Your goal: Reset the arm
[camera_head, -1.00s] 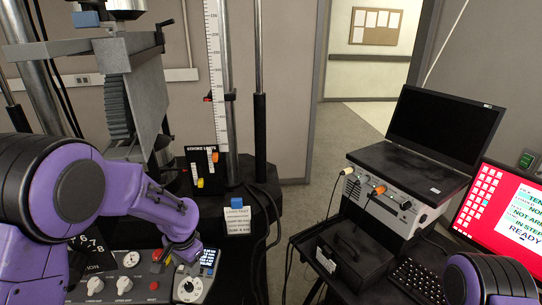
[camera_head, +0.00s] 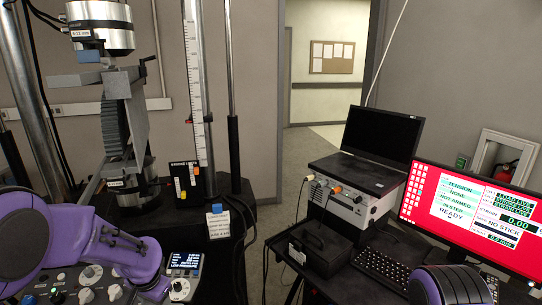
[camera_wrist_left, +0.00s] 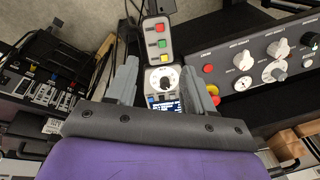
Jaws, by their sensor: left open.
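My left arm (camera_head: 75,235) comes in at the lower left of the head view, over a control panel (camera_head: 85,290); its fingertips are not visible there. In the left wrist view my left gripper (camera_wrist_left: 163,88) is open, with its two grey fingers apart and nothing held between them. Beyond the fingers is a handset (camera_wrist_left: 162,82) with a white dial, a small screen and coloured buttons. I cannot tell whether the fingers touch it. Part of my right arm (camera_head: 452,285) shows at the lower right of the head view; its gripper is out of view.
A testing machine with metal grips (camera_head: 122,125) and columns stands at the left. A laptop (camera_head: 378,140) sits on a grey instrument box (camera_head: 345,203). A red monitor (camera_head: 470,215) reads READY. A keyboard (camera_head: 385,268) and black case (camera_head: 325,245) lie in front.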

